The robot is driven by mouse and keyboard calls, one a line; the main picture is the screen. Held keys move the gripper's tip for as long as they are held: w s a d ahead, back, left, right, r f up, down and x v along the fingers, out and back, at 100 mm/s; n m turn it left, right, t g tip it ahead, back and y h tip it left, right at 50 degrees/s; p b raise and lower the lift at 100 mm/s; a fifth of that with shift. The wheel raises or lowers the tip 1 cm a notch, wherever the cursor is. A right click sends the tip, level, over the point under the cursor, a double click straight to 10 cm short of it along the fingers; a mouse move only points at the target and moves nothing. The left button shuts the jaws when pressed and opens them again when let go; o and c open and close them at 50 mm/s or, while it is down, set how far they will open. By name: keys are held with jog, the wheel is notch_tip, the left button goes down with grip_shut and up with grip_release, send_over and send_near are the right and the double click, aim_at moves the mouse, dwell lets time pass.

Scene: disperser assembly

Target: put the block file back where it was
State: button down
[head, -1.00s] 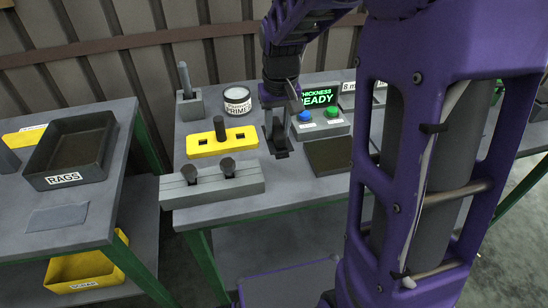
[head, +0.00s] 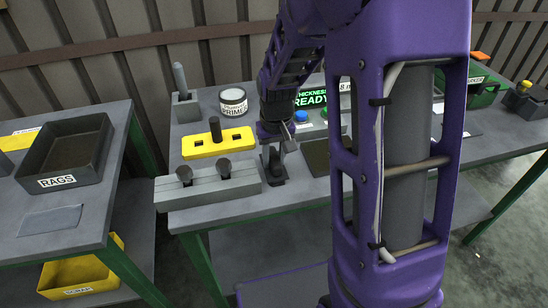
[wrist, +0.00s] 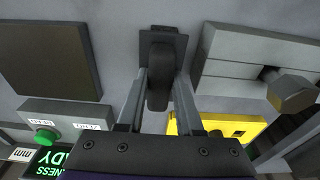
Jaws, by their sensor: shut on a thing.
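The block file (head: 276,181) is a small dark flat plate with an upright handle. My gripper (head: 271,158) is shut on its handle, close to the front edge of the middle table. In the wrist view the block file (wrist: 159,84) sits between the two fingers of my gripper (wrist: 160,76), its handle covering part of the plate. The plate looks level and is on or just above the tabletop; I cannot tell which. It is just right of the grey bar with two dark knobs (head: 208,188) and left of a dark square pad (head: 316,157).
A yellow plate with a dark peg (head: 218,144), a primer can (head: 233,102) and a grey holder with a rod (head: 186,108) stand behind. The thickness display (head: 311,100) is at the back right. A rags tray (head: 68,150) is on the left table (head: 118,118).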

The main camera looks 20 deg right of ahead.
aim_at(275, 161)
jog(key=c, duration=0.6)
grip_release()
jog(key=shift+f, duration=0.15)
jog(key=shift+o, duration=0.2)
notch_tip(275, 161, up, 12)
jog(key=s+p, duration=0.1)
jog(key=p, duration=0.1)
jog(key=shift+s, duration=0.25)
jog(key=shift+w+r, duration=0.1)
jog(key=shift+r, duration=0.1)
